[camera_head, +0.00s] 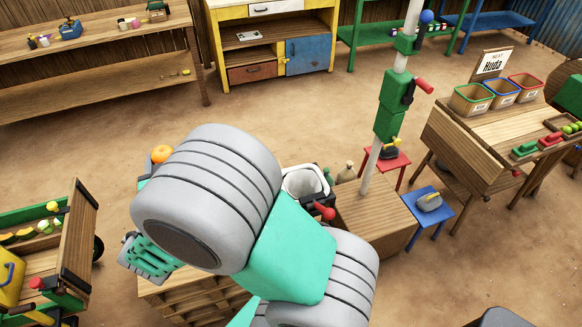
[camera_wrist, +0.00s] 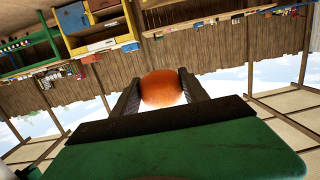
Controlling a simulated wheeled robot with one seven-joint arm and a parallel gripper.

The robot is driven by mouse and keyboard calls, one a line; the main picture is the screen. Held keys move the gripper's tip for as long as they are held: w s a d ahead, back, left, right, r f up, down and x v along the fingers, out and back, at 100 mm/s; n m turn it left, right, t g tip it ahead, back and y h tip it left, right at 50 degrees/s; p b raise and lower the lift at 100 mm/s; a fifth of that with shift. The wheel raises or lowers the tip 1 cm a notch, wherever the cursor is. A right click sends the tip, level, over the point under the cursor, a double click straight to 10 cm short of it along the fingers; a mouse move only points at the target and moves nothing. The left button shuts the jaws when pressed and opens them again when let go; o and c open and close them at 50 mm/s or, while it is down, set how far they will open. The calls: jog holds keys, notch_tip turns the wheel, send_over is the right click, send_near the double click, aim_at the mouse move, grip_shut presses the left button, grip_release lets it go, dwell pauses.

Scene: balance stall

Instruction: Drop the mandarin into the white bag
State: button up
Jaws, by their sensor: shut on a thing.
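The mandarin (camera_wrist: 161,89) is round and orange, held between the two dark fingers of my gripper (camera_wrist: 160,92) in the wrist view. In the head view the mandarin (camera_head: 161,153) shows just past the upper left of my arm's large grey joint, and my gripper is mostly hidden behind that joint. The white bag (camera_head: 306,182) stands open at the top, right of my arm, on or beside the wooden crate counter. Its lower part is hidden by my arm. The mandarin is apart from the bag, to its left.
A post with a green clamp and red handle (camera_head: 395,105) rises right of the bag. A wooden counter (camera_head: 375,210) lies at its foot. A red stool (camera_head: 388,163) and a blue stool (camera_head: 428,203) stand to the right. A cart (camera_head: 62,245) is at left. Open floor lies behind.

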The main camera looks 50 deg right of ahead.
jog(key=s+d+f+m+g+h+b, duration=0.1)
jog(key=d+f+m+g+h+b, duration=0.15)
jog(key=d+f+b, duration=0.55)
jog(key=s+d+f+m+g+h+b, duration=0.1)
jog(key=d+f+m+g+h+b, duration=0.15)
jog(key=d+f, duration=0.7)
jog(key=s+d+f+m+g+h+b, duration=0.1)
jog(key=s+d+f+m+g+b, duration=0.2)
jog(key=d, duration=0.4)
jog(key=s+d+f+g+h+b, duration=0.1)
jog(key=s+d+f+b, duration=0.2)
jog(key=d, duration=0.5)
jog(key=s+d+f+m+g+h+b, duration=0.1)
jog(key=s+d+m+b, duration=0.1)
jog(key=s+d, duration=0.4)
jog(key=f+b, duration=0.1)
jog(key=f, duration=0.1)
jog(key=f+b, duration=0.1)
jog(key=w+d+f, duration=0.1)
jog(key=f, duration=0.1)
jog(key=shift+w+f+b, duration=0.1)
jog(key=shift+f+b, duration=0.2)
jog(key=shift+b, duration=0.1)
jog(key=o, duration=1.5)
